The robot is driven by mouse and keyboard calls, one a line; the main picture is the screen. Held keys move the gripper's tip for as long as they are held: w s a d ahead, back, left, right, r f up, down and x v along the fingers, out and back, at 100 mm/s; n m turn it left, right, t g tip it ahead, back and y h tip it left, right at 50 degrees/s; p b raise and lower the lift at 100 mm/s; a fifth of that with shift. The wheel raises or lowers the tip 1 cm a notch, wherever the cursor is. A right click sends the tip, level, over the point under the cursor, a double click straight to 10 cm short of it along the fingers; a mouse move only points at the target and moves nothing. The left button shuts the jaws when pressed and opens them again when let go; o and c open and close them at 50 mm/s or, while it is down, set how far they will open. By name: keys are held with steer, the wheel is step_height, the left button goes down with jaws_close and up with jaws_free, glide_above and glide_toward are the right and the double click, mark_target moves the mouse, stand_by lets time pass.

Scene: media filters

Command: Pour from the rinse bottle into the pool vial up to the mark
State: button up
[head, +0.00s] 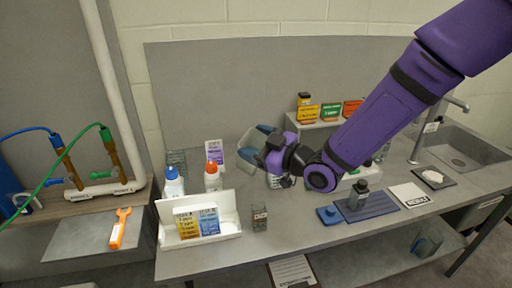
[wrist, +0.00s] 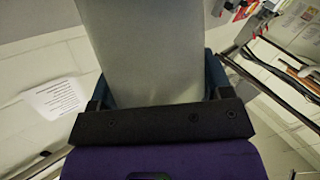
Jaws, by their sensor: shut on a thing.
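My gripper (head: 262,142) has blue fingers and is shut on a pale grey container, probably the rinse bottle (head: 246,152), above the bench. The container looks tilted in the head view. In the wrist view the rinse bottle (wrist: 155,50) fills the upper middle between the fingers; its mouth and liquid level cannot be made out. A small clear square vial (head: 259,217), possibly the pool vial, stands upright at the bench front, below and apart from my gripper. Its mark is too small to read.
A white tray (head: 229,224) with yellow and blue packs stands left of the vial. Blue-capped (head: 173,182) and orange-capped (head: 212,178) bottles stand behind it. A sink (head: 455,148) is at far right.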

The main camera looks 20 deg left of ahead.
steer(key=m+h, duration=0.1)
steer(key=m+g+h, duration=0.1)
steer(key=shift+w+a+r+h, duration=0.1)
steer(key=shift+w+h, duration=0.1)
steer(key=shift+h, duration=0.2)
steer(key=shift+f+m+g+h, duration=0.35)
steer(key=shift+m+g+h, duration=0.35)
steer(key=shift+m, duration=0.1)
